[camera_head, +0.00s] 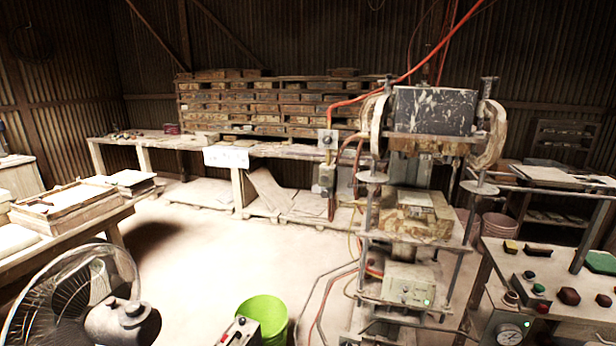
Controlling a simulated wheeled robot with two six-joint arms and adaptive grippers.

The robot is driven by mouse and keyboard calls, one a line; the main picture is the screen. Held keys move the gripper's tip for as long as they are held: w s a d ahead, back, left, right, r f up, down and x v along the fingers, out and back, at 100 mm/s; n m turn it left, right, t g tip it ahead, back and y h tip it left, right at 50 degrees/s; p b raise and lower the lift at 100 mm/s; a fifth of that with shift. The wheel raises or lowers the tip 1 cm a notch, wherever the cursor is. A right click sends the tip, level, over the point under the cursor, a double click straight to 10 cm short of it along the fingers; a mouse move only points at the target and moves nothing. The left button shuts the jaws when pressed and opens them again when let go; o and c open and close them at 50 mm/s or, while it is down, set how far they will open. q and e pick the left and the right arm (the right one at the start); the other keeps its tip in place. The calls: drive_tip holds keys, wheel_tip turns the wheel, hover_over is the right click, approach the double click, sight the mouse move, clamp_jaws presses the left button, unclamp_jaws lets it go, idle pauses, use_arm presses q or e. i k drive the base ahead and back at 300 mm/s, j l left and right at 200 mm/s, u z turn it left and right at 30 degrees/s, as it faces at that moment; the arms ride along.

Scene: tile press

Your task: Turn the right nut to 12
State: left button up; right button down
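The tile press (432,110) stands right of centre, with a worn dark head block between two round side wheels. A flat, disc-like nut (480,187) sits on its right column, below the right wheel. A similar disc (373,177) sits on the left column. I take the right disc to be the right nut, but it is small here and I cannot read any number or mark on it.
A control panel (545,290) with buttons and a gauge stands at the lower right, close to the press. A fan (75,295) is at the lower left and a green bucket (264,316) at the bottom centre. Hoses lie left of the press. The middle floor is clear.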

sight(493, 199)
drive_tip(key=z, duration=1.25)
